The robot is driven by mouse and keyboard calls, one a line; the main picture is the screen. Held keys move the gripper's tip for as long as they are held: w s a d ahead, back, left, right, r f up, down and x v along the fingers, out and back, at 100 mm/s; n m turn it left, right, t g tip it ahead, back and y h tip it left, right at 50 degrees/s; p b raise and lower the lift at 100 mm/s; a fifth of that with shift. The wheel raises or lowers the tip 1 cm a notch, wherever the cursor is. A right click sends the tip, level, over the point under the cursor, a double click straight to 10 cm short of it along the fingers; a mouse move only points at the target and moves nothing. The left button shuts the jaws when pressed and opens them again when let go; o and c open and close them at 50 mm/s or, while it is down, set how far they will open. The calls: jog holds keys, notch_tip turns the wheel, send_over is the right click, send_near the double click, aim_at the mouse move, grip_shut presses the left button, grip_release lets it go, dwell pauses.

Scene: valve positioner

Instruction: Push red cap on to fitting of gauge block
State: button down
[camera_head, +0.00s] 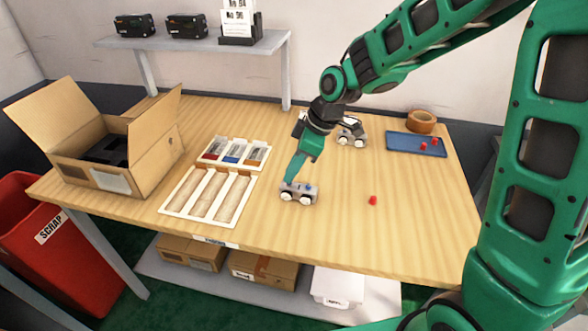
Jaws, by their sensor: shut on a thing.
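The gauge block (299,193) is a small grey block with round white gauges on its front and a small blue part on top. It is at the middle of the wooden table. My gripper (290,181) points down from above with its green fingers shut on the block's left part; the fingers hide some of its top. Whether the block touches the table is too small to tell. A red cap (373,200) stands alone on the bare table to the right of the block. Two more red caps (423,146) (434,141) are on the blue tray (403,149).
A similar grey unit (351,131) with gauges stands behind my gripper. A roll of brown tape (421,121) is at the back right. White trays (181,207) (215,164) and an open cardboard box (72,165) are at left. The front right of the table is clear.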

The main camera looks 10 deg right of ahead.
jog(key=shift+f, duration=0.5)
dwell(0.5)
jog(key=c, duration=1.7)
grip_release()
jog(key=shift+c, duration=0.2)
jog(key=shift+d+r, duration=0.2)
jog(key=shift+r, duration=0.25)
jog(key=v, duration=0.9)
jog(key=s+d+m+h, duration=0.2)
jog(key=s+d+m, duration=0.35)
jog(key=d, duration=0.65)
jog(key=s+d+f+m+h, duration=0.1)
jog(key=s+d+m, duration=0.6)
jog(key=s, duration=0.3)
jog(key=s+d+m+g+h, duration=0.1)
jog(key=s+d+m, duration=0.7)
jog(key=s, duration=0.3)
jog(key=shift+d+f+g, duration=0.2)
jog(key=shift+f+g, duration=0.1)
jog(key=shift+f, duration=0.1)
